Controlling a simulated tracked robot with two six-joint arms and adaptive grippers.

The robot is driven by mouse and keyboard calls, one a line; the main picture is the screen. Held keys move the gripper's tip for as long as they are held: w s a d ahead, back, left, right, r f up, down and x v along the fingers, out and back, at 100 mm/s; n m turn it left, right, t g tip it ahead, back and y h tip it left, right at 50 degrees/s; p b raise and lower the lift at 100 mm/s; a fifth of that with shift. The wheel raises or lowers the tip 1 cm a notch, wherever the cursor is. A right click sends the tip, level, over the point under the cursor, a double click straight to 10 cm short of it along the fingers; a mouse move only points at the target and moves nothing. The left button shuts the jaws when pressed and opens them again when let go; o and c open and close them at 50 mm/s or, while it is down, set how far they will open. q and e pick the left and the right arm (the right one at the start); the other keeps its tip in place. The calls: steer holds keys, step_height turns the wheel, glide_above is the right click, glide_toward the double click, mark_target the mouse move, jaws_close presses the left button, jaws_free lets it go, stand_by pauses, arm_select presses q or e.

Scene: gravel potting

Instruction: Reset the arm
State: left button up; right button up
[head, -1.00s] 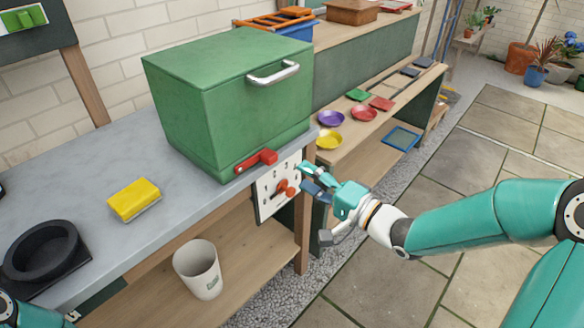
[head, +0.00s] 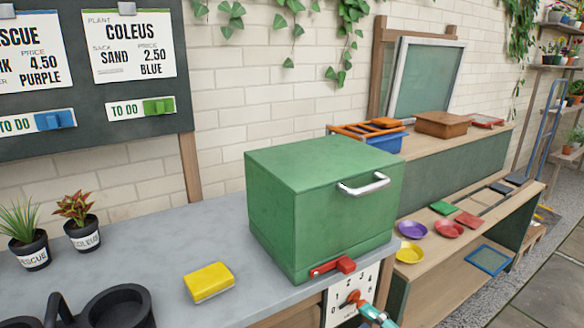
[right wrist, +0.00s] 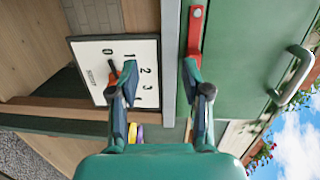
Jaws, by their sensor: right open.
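My right gripper shows in the right wrist view (right wrist: 160,78) with its two fingers spread apart and nothing seen between the tips. One finger overlaps the white numbered dial panel (right wrist: 140,52); I cannot tell whether it touches the panel's knob. The other finger lies over the green box's front (right wrist: 240,70), near the red latch (right wrist: 195,30). In the head view only a teal part of this gripper enters at the bottom edge, close to the orange knob (head: 353,298) below the green box (head: 315,200). My left gripper is in neither current view.
A yellow sponge (head: 208,281), a black round holder (head: 118,308) and two potted plants (head: 84,236) stand on the grey counter (head: 165,245). Coloured dishes (head: 410,229) sit on the right-hand shelf. A sign board (head: 90,140) hangs above.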

steer(key=s+a+f+g+h, duration=0.1)
steer(key=s+a+f+g, duration=0.1)
steer(key=f, duration=0.6)
steer(key=s+a+f+g+h, duration=0.1)
steer(key=s+a+f+g, duration=0.1)
steer(key=f, duration=0.6)
steer(key=s+a+f+g+h, duration=0.1)
steer(key=s+a+f+g, duration=0.15)
steer(key=f, duration=0.55)
steer(key=s+d+f+n+g+h, duration=0.25)
steer(key=s+f+n+g, duration=0.55)
steer(key=s, duration=0.6)
step_height(320, 180, up, 19)
steer(key=n+t+p, duration=0.1)
steer(key=p, duration=1.9)
steer(key=shift+s+a+f, duration=0.15)
steer(key=shift+a+f, duration=0.05)
steer(key=shift+a, duration=0.25)
